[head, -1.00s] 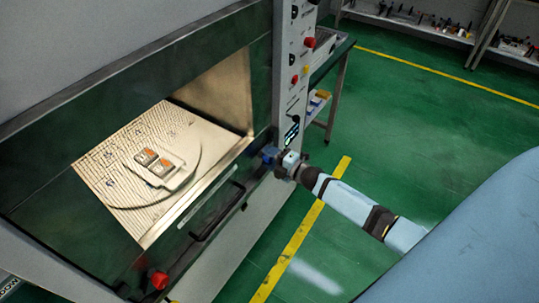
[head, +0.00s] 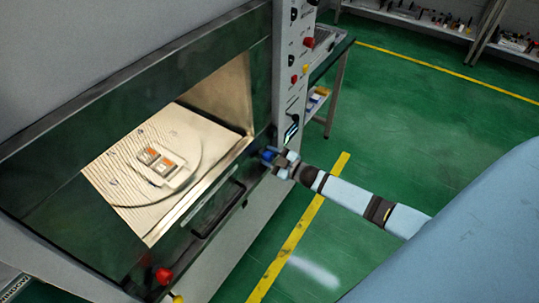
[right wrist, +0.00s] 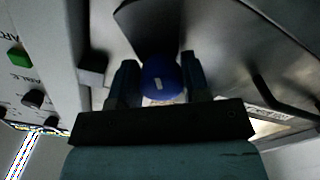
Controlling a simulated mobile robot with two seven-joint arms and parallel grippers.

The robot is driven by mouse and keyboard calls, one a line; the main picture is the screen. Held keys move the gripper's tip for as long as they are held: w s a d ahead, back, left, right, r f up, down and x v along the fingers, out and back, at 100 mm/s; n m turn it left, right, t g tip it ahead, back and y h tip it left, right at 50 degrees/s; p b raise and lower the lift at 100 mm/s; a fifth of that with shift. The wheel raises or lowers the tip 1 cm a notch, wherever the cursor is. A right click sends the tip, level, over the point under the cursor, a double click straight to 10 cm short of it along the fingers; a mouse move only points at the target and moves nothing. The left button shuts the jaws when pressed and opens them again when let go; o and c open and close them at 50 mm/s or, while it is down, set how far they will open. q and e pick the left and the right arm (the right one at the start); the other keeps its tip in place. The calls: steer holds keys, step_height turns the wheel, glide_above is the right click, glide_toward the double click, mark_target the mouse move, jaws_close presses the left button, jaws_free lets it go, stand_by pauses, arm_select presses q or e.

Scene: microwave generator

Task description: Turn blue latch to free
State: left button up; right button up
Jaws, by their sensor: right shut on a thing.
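The blue latch (head: 268,155) is a small rounded knob on the front of the machine, at the right end of the door's lower edge. In the right wrist view the blue latch (right wrist: 159,80) sits between the two fingers, with a small pale mark on its face. My right gripper (head: 274,158) is shut on it; the fingers also show in the right wrist view (right wrist: 157,88), one on each side of the knob. My left gripper is not in view.
The microwave chamber is open, with a tray (head: 190,180) holding orange-marked parts inside. A door handle (head: 218,212) lies left of the latch. A control panel (head: 292,70) rises above it. The green floor (head: 430,130) at right is clear.

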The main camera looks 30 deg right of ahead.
steer(key=shift+s+a+f+m, duration=0.1)
steer(key=shift+m, duration=0.4)
steer(key=o, duration=0.9)
steer(key=b+v, duration=0.1)
steer(key=v, duration=1.2)
steer(key=shift+s, duration=0.35)
